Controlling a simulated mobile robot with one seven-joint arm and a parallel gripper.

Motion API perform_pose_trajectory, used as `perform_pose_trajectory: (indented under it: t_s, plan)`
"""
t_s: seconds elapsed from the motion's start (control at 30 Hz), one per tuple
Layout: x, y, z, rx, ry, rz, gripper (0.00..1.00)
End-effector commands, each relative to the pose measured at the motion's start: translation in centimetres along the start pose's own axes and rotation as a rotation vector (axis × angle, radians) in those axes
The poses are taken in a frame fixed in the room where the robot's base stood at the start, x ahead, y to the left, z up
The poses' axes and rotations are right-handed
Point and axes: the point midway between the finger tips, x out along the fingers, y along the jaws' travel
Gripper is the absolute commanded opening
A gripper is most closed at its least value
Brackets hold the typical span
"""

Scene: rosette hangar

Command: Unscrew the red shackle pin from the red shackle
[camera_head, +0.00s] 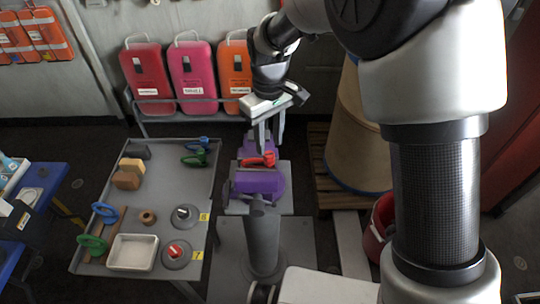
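The red shackle (262,160) is small in the camera_head view and sits at the purple vise (258,182), between its jaws. The red shackle pin cannot be told apart from the shackle body at this size. My gripper (269,146) points down just above and behind the shackle. Its two fingers are visibly apart, with a gap between them and nothing seen held. Whether a fingertip touches the red part cannot be told.
A grey cart (176,207) at left carries green and blue shackles, brown blocks, a white tray (133,252) and two round stands marked 8 and 7. The stand marked 7 (176,256) has a red piece on it. A wooden pallet and large cone stand right of the vise.

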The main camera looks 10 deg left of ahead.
Motion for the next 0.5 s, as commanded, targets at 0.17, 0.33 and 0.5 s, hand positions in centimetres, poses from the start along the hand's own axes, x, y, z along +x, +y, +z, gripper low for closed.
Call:
perform_pose_trajectory:
  t_s: [0.17, 0.33, 0.5]
  plan:
    - [-0.01, -0.05, -0.01, 0.324, -0.001, 0.001, 0.34]
    - [-0.08, -0.07, 0.01, 0.662, -0.001, 0.001, 0.34]
    - [-0.13, -0.04, 0.03, 1.005, -0.002, 0.002, 0.34]
